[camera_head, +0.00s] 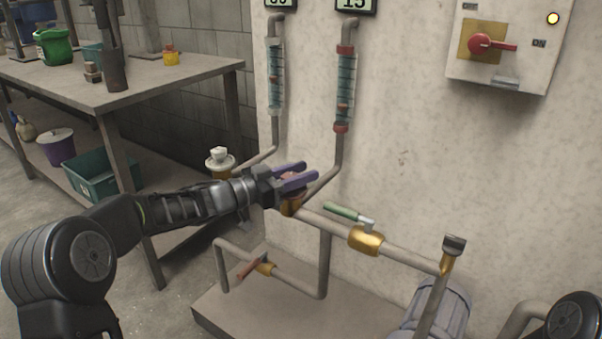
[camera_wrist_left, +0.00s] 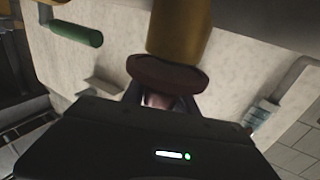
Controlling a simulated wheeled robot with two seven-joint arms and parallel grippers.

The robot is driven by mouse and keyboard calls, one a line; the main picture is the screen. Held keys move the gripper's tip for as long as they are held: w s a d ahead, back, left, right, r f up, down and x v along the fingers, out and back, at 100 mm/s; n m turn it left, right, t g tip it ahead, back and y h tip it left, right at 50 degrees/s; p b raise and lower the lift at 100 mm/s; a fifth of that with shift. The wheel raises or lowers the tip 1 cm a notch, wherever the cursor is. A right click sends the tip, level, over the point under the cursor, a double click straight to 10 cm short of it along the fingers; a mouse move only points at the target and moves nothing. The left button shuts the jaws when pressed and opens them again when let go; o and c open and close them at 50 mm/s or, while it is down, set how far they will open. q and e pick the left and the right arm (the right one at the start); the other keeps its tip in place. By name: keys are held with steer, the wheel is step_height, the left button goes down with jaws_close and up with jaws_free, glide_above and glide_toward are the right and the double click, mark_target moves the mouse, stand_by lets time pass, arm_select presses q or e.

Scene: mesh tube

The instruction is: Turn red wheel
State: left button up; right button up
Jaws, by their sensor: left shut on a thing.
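The red wheel (camera_head: 291,188) sits on a brass valve (camera_head: 290,208) on the pipework in front of the wall, mostly hidden behind my left gripper's fingers. My left gripper (camera_head: 301,173), with purple fingers, reaches in from the left at the wheel. In the left wrist view the dark red wheel (camera_wrist_left: 165,75) shows edge-on below the brass valve body (camera_wrist_left: 178,30), and the gripper's fingers close on it. My right gripper is out of view; only a black joint of my right arm shows at the lower right.
A green-handled brass valve (camera_head: 366,240) is on the pipe to the right. Two clear tubes (camera_head: 345,85) stand on the wall. A switch box with a red knob (camera_head: 480,44) hangs at upper right. A workbench (camera_head: 190,77) with containers stands at left.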

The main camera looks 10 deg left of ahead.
arm_select(q)
jaws_close()
